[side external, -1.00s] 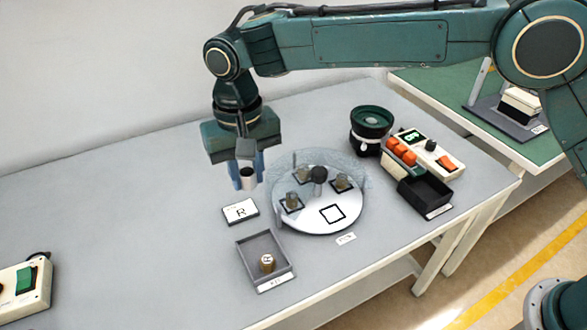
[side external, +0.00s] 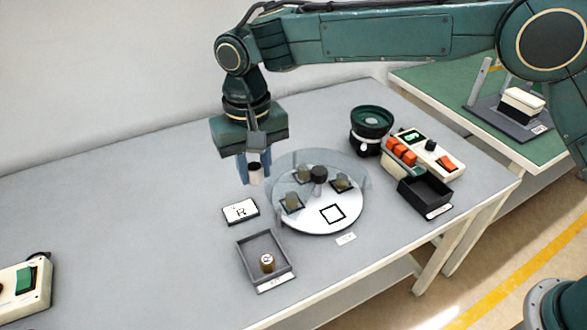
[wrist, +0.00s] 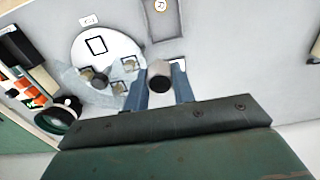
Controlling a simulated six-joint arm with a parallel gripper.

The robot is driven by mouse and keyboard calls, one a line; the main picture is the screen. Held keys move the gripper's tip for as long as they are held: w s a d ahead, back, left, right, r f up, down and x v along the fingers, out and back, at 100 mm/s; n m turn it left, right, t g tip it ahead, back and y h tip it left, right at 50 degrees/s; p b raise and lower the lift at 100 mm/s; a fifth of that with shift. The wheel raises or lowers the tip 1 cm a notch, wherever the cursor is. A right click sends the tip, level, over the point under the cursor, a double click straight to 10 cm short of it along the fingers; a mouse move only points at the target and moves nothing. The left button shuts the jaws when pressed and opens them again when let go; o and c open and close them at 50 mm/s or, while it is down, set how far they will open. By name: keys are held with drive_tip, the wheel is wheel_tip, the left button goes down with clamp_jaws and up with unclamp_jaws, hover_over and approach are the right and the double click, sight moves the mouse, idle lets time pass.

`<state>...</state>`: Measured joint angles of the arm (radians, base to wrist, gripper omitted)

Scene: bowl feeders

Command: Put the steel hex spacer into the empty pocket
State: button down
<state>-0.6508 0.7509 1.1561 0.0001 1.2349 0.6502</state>
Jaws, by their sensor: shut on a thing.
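My gripper (side external: 253,168) is shut on a pale grey spacer (side external: 256,177) with a dark top end, held upright above the table, left of the round dial. The wrist view also shows the spacer (wrist: 160,72) between the two blue fingers. Its six sides are too small to make out. The white dial (side external: 318,221) has a dark centre knob and black square outlines. Three outlines hold tan pieces under a clear cover (side external: 358,163). The empty pocket (side external: 332,213), a bare square, is at the dial's front, outside the cover; it also shows in the wrist view (wrist: 96,45).
A card marked R (side external: 240,211) lies left of the dial. A grey tray (side external: 246,249) with one brass piece stands in front. A green-black bowl feeder (side external: 371,122), a button box (side external: 441,153) and a black bin (side external: 425,191) stand right. The table's left is mostly clear.

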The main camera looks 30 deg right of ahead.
drive_tip(key=d+f, duration=0.3)
drive_tip(key=d, duration=0.5)
drive_tip(key=d+f, duration=0.3)
drive_tip(key=d, duration=0.6)
drive_tip(key=d+f, duration=0.4)
drive_tip(key=d, duration=0.5)
drive_tip(key=shift+s+d+f, duration=0.1)
drive_tip(key=shift+d, duration=0.15)
drive_tip(key=s+d+f, duration=0.3)
drive_tip(key=s+d, duration=0.2)
drive_tip(key=d, duration=0.4)
drive_tip(key=w+a+r, duration=0.1)
drive_tip(key=a, duration=0.2)
drive_tip(key=w+a+r, duration=0.1)
drive_tip(key=w+a, duration=0.1)
drive_tip(key=a, duration=0.1)
drive_tip(key=w+a+r, duration=0.1)
drive_tip(key=w+a, duration=0.1)
drive_tip(key=a, duration=0.1)
drive_tip(key=shift+w+a, duration=0.2)
drive_tip(key=shift+a, duration=0.2)
drive_tip(key=a+r, duration=0.3)
drive_tip(key=a, duration=0.6)
drive_tip(key=a+r, duration=0.4)
drive_tip(key=a, duration=0.5)
drive_tip(key=a+r, duration=0.4)
drive_tip(key=a, duration=0.5)
drive_tip(key=shift+s+a, duration=0.2)
drive_tip(key=shift+s, duration=0.25)
